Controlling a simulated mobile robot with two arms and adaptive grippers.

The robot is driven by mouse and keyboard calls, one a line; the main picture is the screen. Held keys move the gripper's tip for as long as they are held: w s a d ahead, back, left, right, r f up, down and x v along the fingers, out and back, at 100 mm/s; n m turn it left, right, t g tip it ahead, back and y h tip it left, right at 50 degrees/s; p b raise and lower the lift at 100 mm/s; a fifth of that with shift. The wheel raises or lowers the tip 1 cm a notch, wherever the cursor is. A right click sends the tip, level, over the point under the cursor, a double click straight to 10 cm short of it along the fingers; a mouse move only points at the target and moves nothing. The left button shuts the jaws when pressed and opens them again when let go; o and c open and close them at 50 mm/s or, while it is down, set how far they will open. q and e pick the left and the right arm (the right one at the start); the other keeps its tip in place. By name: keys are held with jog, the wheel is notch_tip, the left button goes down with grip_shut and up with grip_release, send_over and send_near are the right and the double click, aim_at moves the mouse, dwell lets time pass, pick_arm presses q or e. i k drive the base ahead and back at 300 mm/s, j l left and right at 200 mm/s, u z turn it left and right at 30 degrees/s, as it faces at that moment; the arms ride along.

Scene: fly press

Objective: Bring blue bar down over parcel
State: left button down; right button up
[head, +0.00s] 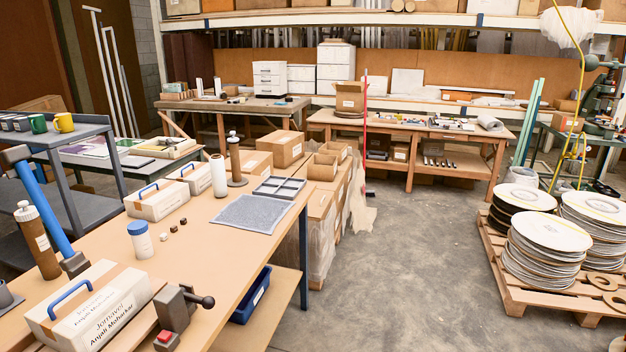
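A blue bar (47,210) stands at the far left, tilted up and to the left, with a dark grey block (15,156) on its top end and a grey block (75,264) at its lower end. A white and brown parcel (92,308) with a printed label and a blue handle lies on the near left of the bench, in front of the bar's lower end. The bar is raised, clear of the parcel. Neither of my grippers shows.
The wooden bench (205,262) also holds a grey clamp-like device (176,308) with a red part, a brown bottle (37,240), a blue-lidded jar (141,239), two more blue-handled parcels (157,200) and a grey mat (249,213).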

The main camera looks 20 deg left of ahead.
aim_at(17, 155)
jog(key=j, duration=1.8)
jog(key=k+j, duration=0.15)
jog(key=j, duration=1.65)
